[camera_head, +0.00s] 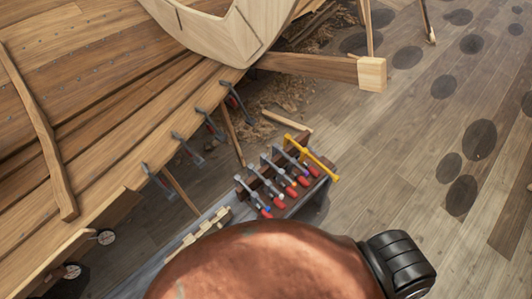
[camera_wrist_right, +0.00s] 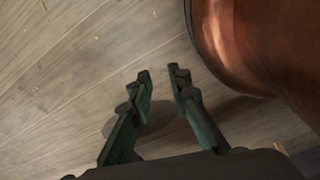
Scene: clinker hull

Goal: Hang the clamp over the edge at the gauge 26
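Several clamps with red-tipped handles stand in a row in a dark rack (camera_head: 240,186) in the head view, one of them a grey clamp (camera_head: 270,186). A yellow bar-shaped tool (camera_head: 318,160) lies at the rack's right end. Several dark clamps hang along the hull's plank edge, including a near one (camera_head: 157,181) and a far one (camera_head: 236,100). No number 26 is readable, so I cannot tell which place is that gauge. My right gripper (camera_wrist_right: 161,72) is open and empty over the wooden floor in the right wrist view. My left gripper is not in view.
The planked hull (camera_head: 95,95) fills the upper left. A thick wooden beam (camera_head: 320,68) juts right from it. A pale notched wooden piece (camera_head: 200,230) lies left of the rack. Shavings (camera_head: 262,125) lie beneath the hull. The plank floor (camera_head: 400,160) at right is mostly clear.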

